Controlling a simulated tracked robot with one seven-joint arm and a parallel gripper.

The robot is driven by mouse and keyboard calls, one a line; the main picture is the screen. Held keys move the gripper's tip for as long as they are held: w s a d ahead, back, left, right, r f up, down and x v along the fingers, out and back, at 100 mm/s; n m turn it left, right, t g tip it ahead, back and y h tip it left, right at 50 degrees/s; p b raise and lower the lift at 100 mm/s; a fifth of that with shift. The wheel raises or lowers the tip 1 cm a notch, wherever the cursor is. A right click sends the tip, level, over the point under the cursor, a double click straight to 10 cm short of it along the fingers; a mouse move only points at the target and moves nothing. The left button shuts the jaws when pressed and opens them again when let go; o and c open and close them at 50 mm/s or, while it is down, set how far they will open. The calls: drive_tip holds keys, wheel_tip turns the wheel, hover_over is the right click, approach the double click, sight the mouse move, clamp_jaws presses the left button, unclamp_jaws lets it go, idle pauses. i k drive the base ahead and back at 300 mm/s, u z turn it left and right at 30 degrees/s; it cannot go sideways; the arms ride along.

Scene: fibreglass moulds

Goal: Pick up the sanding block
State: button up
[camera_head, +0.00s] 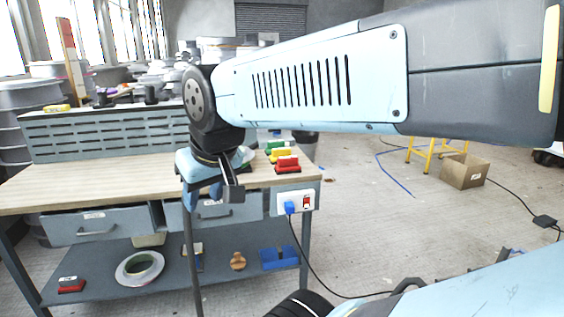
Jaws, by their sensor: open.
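A small red block with a dark base (287,164) lies on the wooden workbench (100,187), near its right end. A yellow block (281,155) and a green block (275,146) lie in a row behind it. Another red block with a grey top (71,284) lies on the lower shelf at left. At this size I cannot tell for sure which is the sanding block. My gripper (213,192) is open and appears empty, pointing down at the bench's front edge, left of the row of blocks. My wrist and forearm hide part of the bench behind.
A socket box (295,202) with a hanging cable is on the bench's right end. A cardboard box (465,171) stands on open floor at right.

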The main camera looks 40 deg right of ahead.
sight(289, 164)
drive_tip(key=z, duration=0.4)
drive_tip(key=i, duration=1.15)
drive_tip(key=z, duration=0.55)
drive_tip(key=k, duration=0.85)
drive_tip(key=z, duration=0.2)
drive_tip(key=i, duration=0.9)
drive_tip(key=u, duration=0.1)
